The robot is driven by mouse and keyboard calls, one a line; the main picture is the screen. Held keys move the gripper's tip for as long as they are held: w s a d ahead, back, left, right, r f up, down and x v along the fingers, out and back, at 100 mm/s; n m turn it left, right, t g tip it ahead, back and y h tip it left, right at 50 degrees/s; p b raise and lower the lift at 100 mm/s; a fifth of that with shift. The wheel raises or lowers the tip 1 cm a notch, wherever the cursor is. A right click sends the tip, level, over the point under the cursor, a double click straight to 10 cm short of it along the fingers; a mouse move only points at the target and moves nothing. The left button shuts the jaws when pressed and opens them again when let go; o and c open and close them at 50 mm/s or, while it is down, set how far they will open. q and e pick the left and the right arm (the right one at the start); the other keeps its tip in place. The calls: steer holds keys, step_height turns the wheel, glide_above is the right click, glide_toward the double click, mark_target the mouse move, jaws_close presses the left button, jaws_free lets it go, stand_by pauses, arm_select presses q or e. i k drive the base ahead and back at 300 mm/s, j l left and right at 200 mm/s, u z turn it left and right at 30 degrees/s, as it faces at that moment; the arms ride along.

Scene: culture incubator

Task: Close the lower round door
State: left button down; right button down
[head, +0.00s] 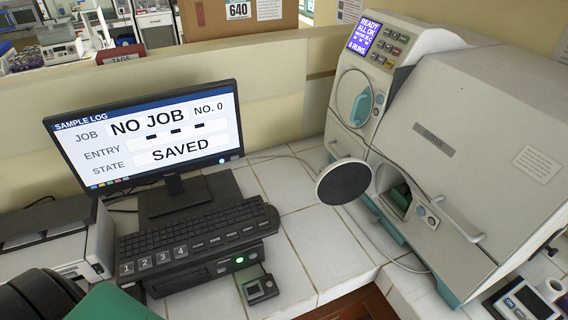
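The lower round door (343,182) of the incubator (440,140) stands open, swung out to the left over the white tiled counter. Its dark disc face with a pale rim is turned toward me. The round opening (397,196) it belongs to is uncovered to its right, and something dark green shows inside. The upper round door (354,98), with a teal handle, looks shut.
A monitor (150,135) reading "NO JOB" and "SAVED" stands at left, with a keyboard (200,230) in front. A small black device (259,288) lies near the counter edge. A thin cable crosses the tiles. Bare tiles (305,235) lie between keyboard and incubator.

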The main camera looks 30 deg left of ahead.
mark_target(343, 180)
steer(key=k+u, duration=0.1)
steer(key=u, duration=0.3)
steer(key=k+l+u, duration=0.1)
steer(key=u, duration=0.25)
steer(key=k+u, duration=0.15)
steer(key=u, duration=0.25)
steer(key=k+u, duration=0.15)
steer(key=u, duration=0.2)
